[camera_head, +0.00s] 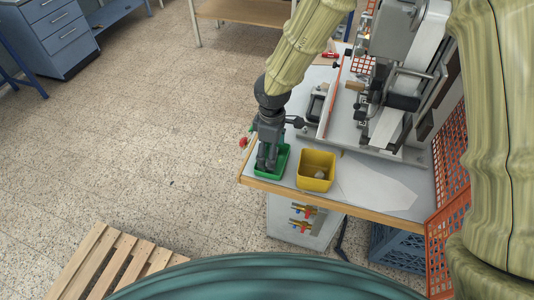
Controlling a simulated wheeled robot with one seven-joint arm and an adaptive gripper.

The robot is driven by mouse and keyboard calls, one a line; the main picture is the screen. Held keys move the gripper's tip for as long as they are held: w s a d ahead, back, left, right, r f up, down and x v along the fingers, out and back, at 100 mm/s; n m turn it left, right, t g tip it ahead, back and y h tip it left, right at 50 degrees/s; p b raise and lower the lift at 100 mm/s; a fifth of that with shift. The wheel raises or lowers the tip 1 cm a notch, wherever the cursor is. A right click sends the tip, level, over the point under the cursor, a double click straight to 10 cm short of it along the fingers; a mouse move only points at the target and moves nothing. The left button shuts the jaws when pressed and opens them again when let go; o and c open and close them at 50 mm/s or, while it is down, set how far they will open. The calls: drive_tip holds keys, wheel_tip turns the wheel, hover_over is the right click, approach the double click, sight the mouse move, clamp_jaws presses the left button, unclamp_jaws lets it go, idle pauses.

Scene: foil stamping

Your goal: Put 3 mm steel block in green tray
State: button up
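The green tray (284,164) sits at the front left corner of the worktable. My gripper (267,166) points down into this tray, its dark fingertips low inside it and hiding much of its floor. The fingers look close together, but the view is too small to show whether they are open, shut, or holding something. I cannot make out the 3 mm steel block; it may be hidden by my gripper or tray walls.
The stamping machine (391,95) fills the back of the worktable (352,178). A wooden pallet (112,262) lies on the floor.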

wheel_tip(320, 180, up, 10)
drive_tip(key=b, duration=0.2)
drive_tip(key=shift+b, duration=0.4)
drive_tip(key=shift+r, duration=0.1)
drive_tip(key=shift+s, duration=0.1)
